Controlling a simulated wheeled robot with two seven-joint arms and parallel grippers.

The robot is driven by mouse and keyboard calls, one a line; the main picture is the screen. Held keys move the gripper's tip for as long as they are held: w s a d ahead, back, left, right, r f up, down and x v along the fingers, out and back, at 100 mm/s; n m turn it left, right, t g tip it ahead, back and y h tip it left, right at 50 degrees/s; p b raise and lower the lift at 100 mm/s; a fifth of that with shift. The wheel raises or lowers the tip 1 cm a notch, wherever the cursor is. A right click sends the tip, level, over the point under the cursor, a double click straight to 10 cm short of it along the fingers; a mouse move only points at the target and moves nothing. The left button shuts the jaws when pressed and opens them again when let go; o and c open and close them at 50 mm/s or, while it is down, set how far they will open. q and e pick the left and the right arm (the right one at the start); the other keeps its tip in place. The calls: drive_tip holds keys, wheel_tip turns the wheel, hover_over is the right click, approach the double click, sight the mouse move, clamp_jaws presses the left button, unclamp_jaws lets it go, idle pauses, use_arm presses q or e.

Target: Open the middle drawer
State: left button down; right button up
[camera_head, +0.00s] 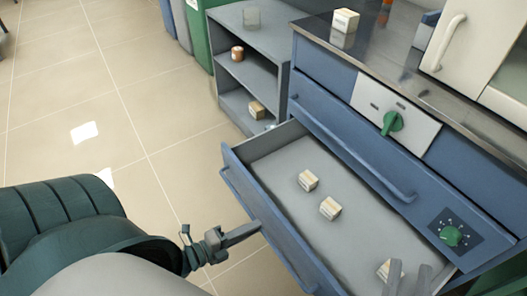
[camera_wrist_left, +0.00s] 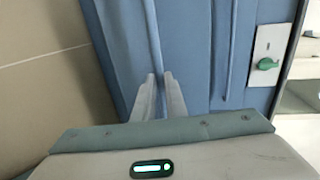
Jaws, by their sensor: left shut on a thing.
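A blue drawer (camera_head: 232,157) with a grey inside is pulled out of the blue cabinet, below a closed front that has its own long handle (camera_head: 350,160). I cannot tell how many drawers lie beneath it. My left gripper (camera_head: 253,230) is at the open drawer's outer front. In the left wrist view, its fingers (camera_wrist_left: 158,95) are shut on the vertical-looking drawer handle bar (camera_wrist_left: 153,35). Small pale boxes lie in the drawer, one of them here (camera_head: 308,180) and another close by (camera_head: 330,208). My right gripper (camera_head: 408,280) shows two separated fingers over the drawer's near end, beside a third box.
A grey shelf unit (camera_head: 250,75) stands behind. A white furnace (camera_head: 480,40) is on the counter. The tiled floor (camera_head: 140,110) at left is clear.

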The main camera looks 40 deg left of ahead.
use_arm(q)
drive_tip(key=shift+s+a, duration=0.25)
drive_tip(key=shift+s, duration=0.35)
use_arm(e)
drive_tip(key=shift+w+f+g, duration=0.4)
drive_tip(key=shift+w+f, duration=0.1)
drive_tip(key=shift+f, duration=0.2)
use_arm(q)
drive_tip(key=c, duration=1.8)
unclamp_jaws()
